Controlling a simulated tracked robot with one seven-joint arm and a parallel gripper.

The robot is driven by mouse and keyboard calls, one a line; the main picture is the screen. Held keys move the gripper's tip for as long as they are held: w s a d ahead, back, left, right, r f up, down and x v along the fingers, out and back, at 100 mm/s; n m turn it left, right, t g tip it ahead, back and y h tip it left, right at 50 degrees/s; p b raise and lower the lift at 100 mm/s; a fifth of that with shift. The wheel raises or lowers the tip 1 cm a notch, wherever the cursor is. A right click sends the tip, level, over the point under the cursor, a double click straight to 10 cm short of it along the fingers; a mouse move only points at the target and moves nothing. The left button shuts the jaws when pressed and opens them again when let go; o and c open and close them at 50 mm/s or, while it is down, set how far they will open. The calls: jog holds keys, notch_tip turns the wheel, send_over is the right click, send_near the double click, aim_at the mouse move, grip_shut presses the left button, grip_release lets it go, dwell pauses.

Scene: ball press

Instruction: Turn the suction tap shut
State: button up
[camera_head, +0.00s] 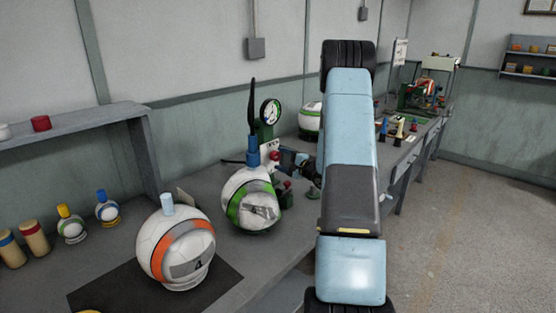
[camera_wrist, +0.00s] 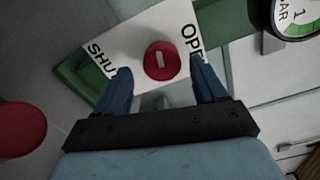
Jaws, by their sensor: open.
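The suction tap is a round red knob (camera_wrist: 160,61) with a short white bar on its face. It sits on a white plate (camera_wrist: 146,28) lettered "SHU…" at left and "OPE…" at right, both words partly cut or covered. The bar stands about upright in the wrist picture, toward neither word clearly. My gripper (camera_wrist: 162,70) is open, with one blue finger on each side of the knob; I cannot tell whether they touch it. In the head view my gripper (camera_head: 287,158) faces the plate (camera_head: 270,148) beside the green stand.
A pressure gauge (camera_head: 270,112) tops the green stand. A white-green ball (camera_head: 250,199) under a dark lever (camera_head: 252,107) is close by. A white-orange ball (camera_head: 176,247) sits on a black mat (camera_head: 98,292). Another red round part (camera_wrist: 20,130) is at left in the wrist view.

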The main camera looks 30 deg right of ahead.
aim_at(278, 158)
jog(key=v, duration=1.1)
jog(key=w+a+m, duration=0.1)
jog(key=w+m, duration=0.3)
jog(key=m, duration=0.1)
jog(key=w+a+m, duration=0.2)
jog(key=w+m, duration=0.2)
jog(key=m, duration=0.1)
jog(key=w+a+m, duration=0.2)
jog(key=w+m, duration=0.2)
jog(key=w, duration=0.1)
jog(key=shift+m, duration=0.4)
dwell(0.4)
jog(key=c, duration=1)
jog(key=shift+n, duration=1.4)
